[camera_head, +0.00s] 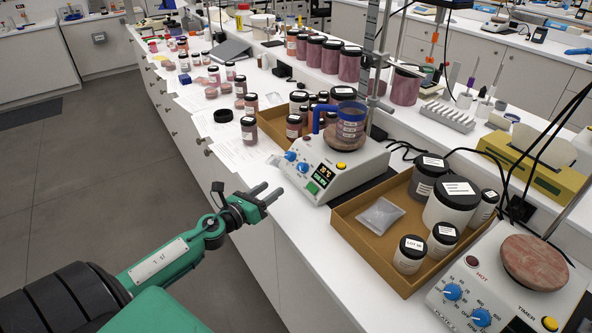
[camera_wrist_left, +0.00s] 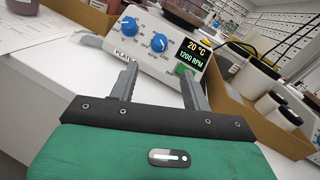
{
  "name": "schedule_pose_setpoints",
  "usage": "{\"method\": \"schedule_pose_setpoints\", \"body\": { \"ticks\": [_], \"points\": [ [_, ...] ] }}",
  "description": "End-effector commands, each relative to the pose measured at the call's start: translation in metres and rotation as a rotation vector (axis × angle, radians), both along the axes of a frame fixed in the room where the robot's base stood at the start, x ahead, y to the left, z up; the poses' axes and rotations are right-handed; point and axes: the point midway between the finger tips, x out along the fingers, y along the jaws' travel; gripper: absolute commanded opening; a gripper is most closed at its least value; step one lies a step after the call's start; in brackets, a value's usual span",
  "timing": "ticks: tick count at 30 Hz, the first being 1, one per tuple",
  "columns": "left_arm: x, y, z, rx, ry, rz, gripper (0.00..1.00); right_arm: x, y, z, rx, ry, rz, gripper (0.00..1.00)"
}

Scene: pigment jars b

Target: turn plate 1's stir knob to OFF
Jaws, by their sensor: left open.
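A white stirring hotplate (camera_head: 345,167) stands on the bench, a blue-banded jar (camera_head: 351,125) on its top. Its label starts "PLATE" in the left wrist view; the number is hidden. Its front has two blue knobs: the left knob (camera_wrist_left: 129,26) and the stir knob (camera_wrist_left: 158,43), marked RPM. In the head view the stir knob (camera_head: 303,167) is the right one. The display (camera_wrist_left: 196,51) reads 20 °C and 1200 RPM. The stir knob's exact pointer angle is unclear. My left gripper (camera_head: 267,193) is open and empty, short of the panel; its fingertips (camera_wrist_left: 158,79) point toward the stir knob without touching.
A cardboard tray (camera_head: 366,246) of jars stands right of the hotplate. A second hotplate (camera_head: 462,266) with blue knobs is at the lower right. Papers and several jars lie left of it. Bench edge and open floor are below my left arm.

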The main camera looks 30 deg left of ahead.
Motion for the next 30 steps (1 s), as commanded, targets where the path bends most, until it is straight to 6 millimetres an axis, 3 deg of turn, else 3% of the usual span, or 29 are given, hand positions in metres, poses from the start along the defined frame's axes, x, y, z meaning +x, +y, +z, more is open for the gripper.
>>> {"method": "schedule_pose_setpoints", "body": {
  "ticks": [21, 30],
  "points": [
    [0.098, -0.012, 0.002, -0.005, -0.001, 0.004, 0.49, -0.001, -0.011, 0.026, -0.012, 0.003, 0.000, 0.36],
    [0.119, -0.015, 0.001, -0.005, -0.001, 0.002, 0.49, -0.001, -0.011, 0.028, -0.012, 0.003, 0.000, 0.36]
  ]
}}
